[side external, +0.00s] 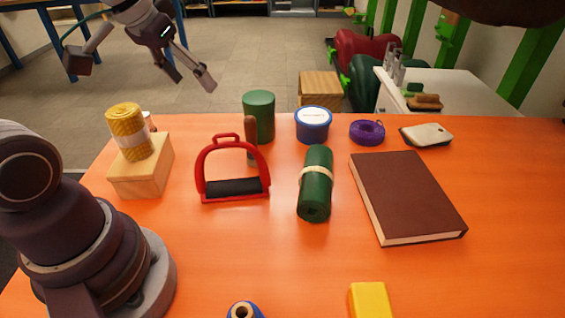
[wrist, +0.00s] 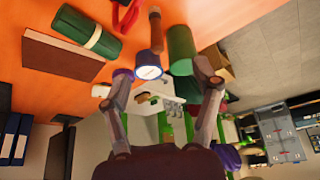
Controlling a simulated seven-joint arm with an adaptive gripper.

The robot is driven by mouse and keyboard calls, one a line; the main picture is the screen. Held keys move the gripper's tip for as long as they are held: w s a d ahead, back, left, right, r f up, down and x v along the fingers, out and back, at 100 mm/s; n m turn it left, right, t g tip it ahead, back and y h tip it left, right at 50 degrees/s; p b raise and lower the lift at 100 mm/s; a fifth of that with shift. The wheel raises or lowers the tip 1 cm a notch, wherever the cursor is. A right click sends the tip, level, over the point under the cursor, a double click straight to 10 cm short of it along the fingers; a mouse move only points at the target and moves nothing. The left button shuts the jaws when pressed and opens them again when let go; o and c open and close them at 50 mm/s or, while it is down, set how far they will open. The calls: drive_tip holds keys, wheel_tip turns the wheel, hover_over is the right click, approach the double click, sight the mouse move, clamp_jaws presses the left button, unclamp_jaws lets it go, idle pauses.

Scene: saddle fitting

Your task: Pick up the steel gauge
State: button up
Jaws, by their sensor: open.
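I cannot make out a steel gauge in either view. My gripper (side external: 190,76) is open and empty at the upper left of the side external view, raised near the table's far edge. In the wrist view its two fingers (wrist: 154,82) are spread apart with nothing between them. A small pale object (side external: 149,121) is mostly hidden behind a yellow roll, and I cannot tell what it is.
On the orange table (side external: 240,245) stand a wooden block (side external: 141,172) bearing the yellow roll (side external: 129,131), a red stirrup (side external: 232,175), a wooden handle (side external: 251,134), a green cylinder (side external: 259,116), a blue tin (side external: 313,125), a green roll (side external: 316,185) and a brown book (side external: 405,195).

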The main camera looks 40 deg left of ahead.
drive_tip(key=w+a+f+n+g+y, duration=0.15)
drive_tip(key=a+f+n, duration=0.25)
drive_tip(key=a, duration=0.8)
drive_tip(key=s+a+f+n, duration=0.1)
drive_tip(key=a+f, duration=0.3)
drive_tip(key=a, duration=0.1)
drive_tip(key=s+a+f+n, duration=0.1)
drive_tip(key=s+a+f, duration=0.1)
drive_tip(key=a, duration=0.3)
drive_tip(key=s+a+f+g, duration=0.1)
drive_tip(key=a+f, duration=0.3)
drive_tip(key=f, duration=0.1)
drive_tip(key=shift+s+a+f+n+y, duration=0.25)
drive_tip(key=shift+a+f+n+y, duration=0.05)
drive_tip(key=shift+a+n+y, duration=0.1)
drive_tip(key=x, duration=0.6)
drive_tip(key=shift+w+a+r, duration=0.2)
drive_tip(key=shift+w+r, duration=0.05)
drive_tip(key=shift+w, duration=0.1)
clamp_jaws()
